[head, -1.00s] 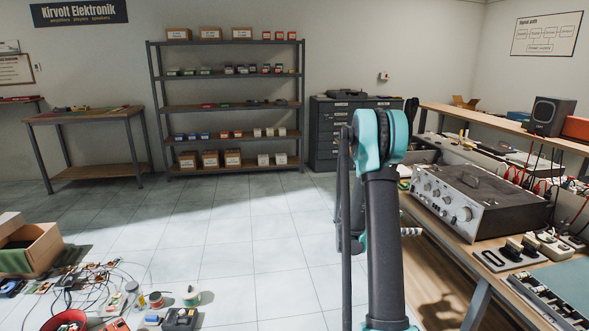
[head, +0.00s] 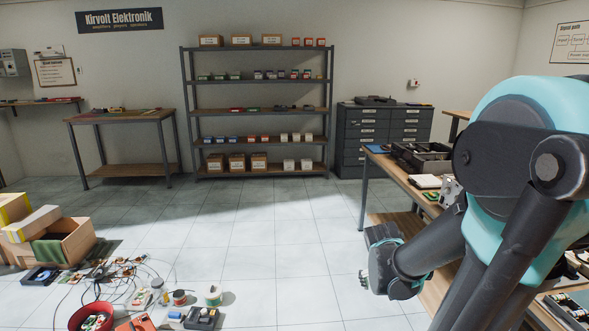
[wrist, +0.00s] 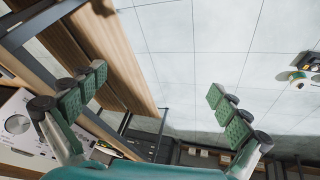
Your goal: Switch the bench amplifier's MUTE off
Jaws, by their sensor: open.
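The bench amplifier is mostly hidden behind my arm in the head view; only a silver corner of its front panel (head: 450,191) shows. In the wrist view, part of a silver panel with a large round knob (wrist: 17,124), apparently the amplifier, shows at the left edge, beside and beyond the left finger. I cannot make out the MUTE control or its state in either view. My gripper (wrist: 156,84) is open and empty, its green-padded fingers wide apart over the floor and bench edge. In the head view its end is low, in front of the bench, apart from the amplifier.
The workbench (head: 402,171) runs along the right, with a dark tray (head: 425,160) on it. A grey drawer cabinet (head: 365,140) and a shelf rack (head: 258,110) stand behind. Cables, parts and an open cardboard box (head: 75,243) lie on the left floor. The middle floor is clear.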

